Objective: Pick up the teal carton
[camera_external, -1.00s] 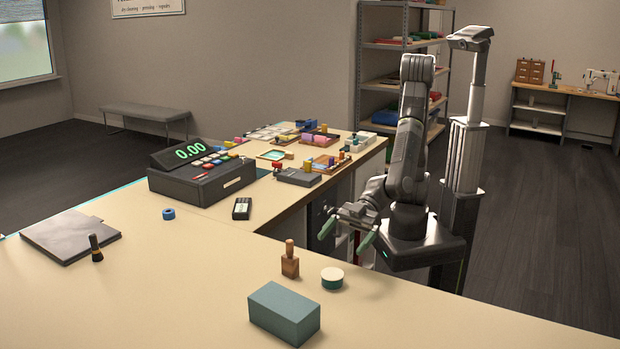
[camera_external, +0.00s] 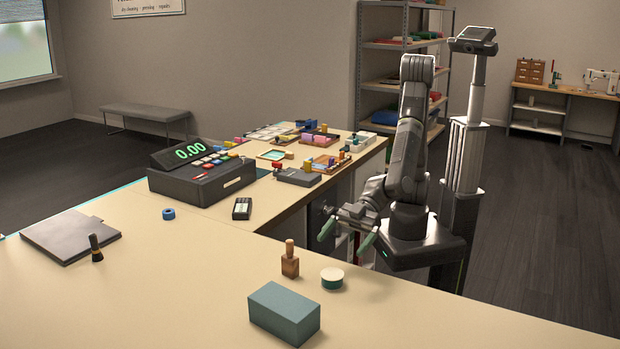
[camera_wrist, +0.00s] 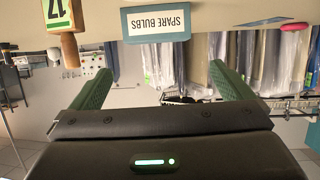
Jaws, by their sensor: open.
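The wrist picture looks upside down.
A wooden-handled block (camera_external: 290,262) and a round white-topped tin (camera_external: 332,278) stand between my gripper and the carton. A dark bottle (camera_external: 96,248), grey folder (camera_external: 70,236), blue ring (camera_external: 168,214) and cash register (camera_external: 205,175) are further left. The counter left of the carton is clear.

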